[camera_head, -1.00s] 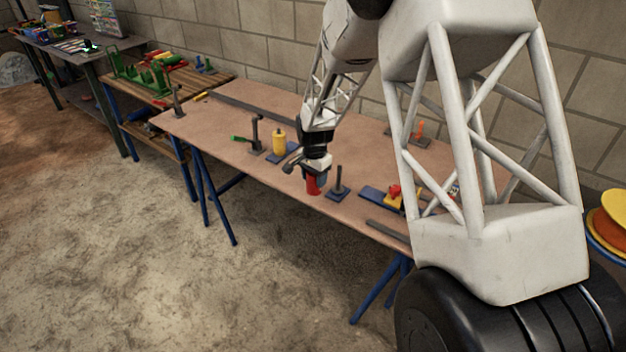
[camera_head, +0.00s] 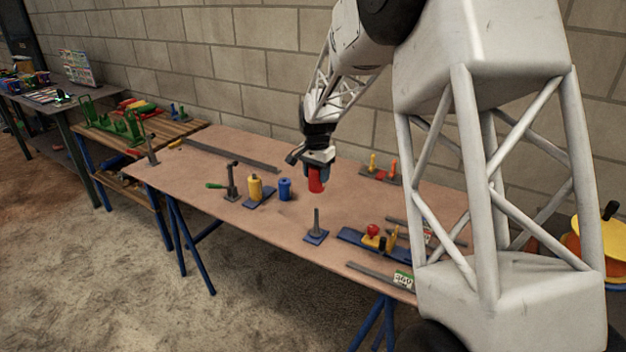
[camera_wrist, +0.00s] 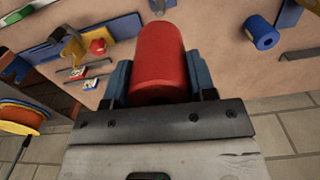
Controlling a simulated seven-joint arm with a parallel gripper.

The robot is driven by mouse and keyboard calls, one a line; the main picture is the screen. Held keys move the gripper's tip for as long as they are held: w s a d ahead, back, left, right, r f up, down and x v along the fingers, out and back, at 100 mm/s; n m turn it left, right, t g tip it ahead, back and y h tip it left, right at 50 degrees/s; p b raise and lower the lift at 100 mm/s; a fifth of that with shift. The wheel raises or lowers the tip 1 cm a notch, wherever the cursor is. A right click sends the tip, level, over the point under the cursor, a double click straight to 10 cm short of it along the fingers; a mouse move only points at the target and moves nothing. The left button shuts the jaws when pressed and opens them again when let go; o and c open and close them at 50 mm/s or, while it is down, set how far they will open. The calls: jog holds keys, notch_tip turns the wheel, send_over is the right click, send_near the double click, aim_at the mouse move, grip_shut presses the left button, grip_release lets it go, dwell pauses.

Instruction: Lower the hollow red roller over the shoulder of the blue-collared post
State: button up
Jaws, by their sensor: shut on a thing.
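My gripper (camera_head: 317,168) is shut on the red roller (camera_head: 316,180) and holds it upright in the air above the table. In the wrist view the red roller (camera_wrist: 160,60) sits between the two blue fingers; its bore is not clearly visible. A grey post (camera_head: 317,222) stands upright on a blue square foot, nearer the table's front edge than the roller and apart from it. It is the likely blue-collared post, but its collar and shoulder are too small to tell. The post (camera_wrist: 157,6) shows partly at the top of the wrist view.
A blue strip with a yellow block and red knob (camera_head: 373,231) lies right. Grey bars lie on the table.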

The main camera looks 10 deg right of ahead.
aim_at(317, 188)
dwell(0.4)
jog(key=shift+f, duration=2.85)
jog(key=shift+f, duration=4.05)
dwell(0.7)
